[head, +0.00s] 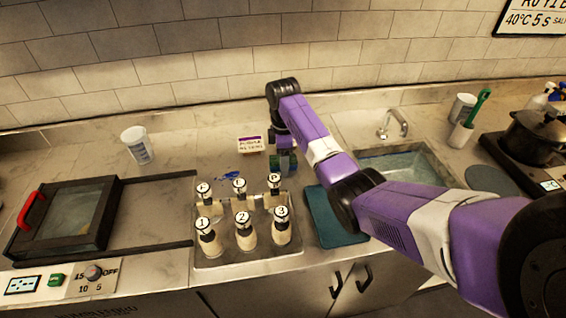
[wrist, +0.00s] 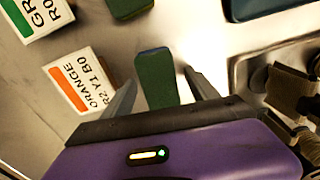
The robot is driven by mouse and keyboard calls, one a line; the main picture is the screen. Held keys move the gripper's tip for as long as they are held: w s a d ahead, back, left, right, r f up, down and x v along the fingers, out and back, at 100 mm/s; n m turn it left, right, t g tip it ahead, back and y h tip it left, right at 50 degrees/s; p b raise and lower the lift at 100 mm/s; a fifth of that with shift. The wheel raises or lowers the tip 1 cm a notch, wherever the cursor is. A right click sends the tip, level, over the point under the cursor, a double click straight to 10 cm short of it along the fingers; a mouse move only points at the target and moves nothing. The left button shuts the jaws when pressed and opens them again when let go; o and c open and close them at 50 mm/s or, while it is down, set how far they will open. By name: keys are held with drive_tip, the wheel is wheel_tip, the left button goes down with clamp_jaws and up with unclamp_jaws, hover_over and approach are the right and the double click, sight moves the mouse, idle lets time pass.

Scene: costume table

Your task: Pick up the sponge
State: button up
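A green block (wrist: 156,75), which looks like the sponge, shows in the wrist view with a bluish far edge. My gripper (wrist: 160,76) is open, with one finger on each side of the block and a visible gap to each. Its near end is hidden behind the gripper body. In the head view my gripper (head: 284,172) points down behind the bottle rack, with a green and blue patch at its end. I cannot tell the block's exact height against the fingers there.
A second green block (wrist: 130,6) lies farther off. An orange-labelled card (wrist: 80,82) and a green-labelled card (wrist: 35,15) lie left. The rack of bottles (head: 250,262) stands close in front. A sink (head: 405,168) is to the right, a white cup (head: 137,145) left.

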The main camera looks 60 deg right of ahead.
drive_tip(key=c, duration=1.3)
drive_tip(key=shift+o, duration=0.2)
drive_tip(key=shift+r, duration=0.2)
drive_tip(key=shift+r, duration=0.65)
wheel_tip(320, 180, up, 18)
drive_tip(key=p, duration=0.3)
drive_tip(key=shift+r, duration=0.2)
